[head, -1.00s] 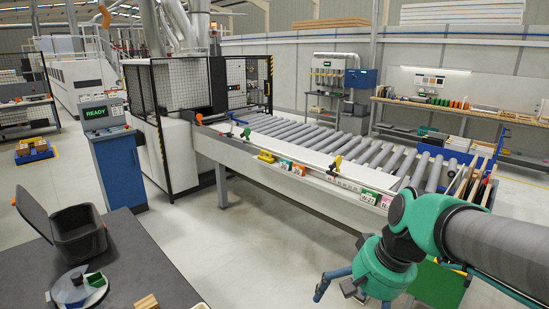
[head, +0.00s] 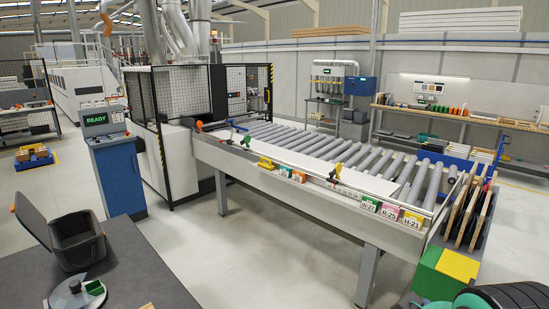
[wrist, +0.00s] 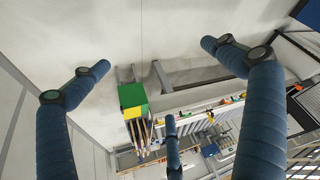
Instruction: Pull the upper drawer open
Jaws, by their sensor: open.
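I cannot make out an upper drawer or its handle in either current view. In the wrist view my gripper (wrist: 156,62) has its blue fingers spread wide, with nothing between them. Past the fingers are the pale floor and, farther off, a green and yellow box (wrist: 133,96). The gripper touches nothing that I can see.
The roller conveyor (head: 330,150) crosses the middle of the head view, with upright boards (head: 470,210) at its right end. The green and yellow box (head: 447,275) stands below them. A grey table (head: 150,265) is at lower left. Open floor (head: 270,260) lies between.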

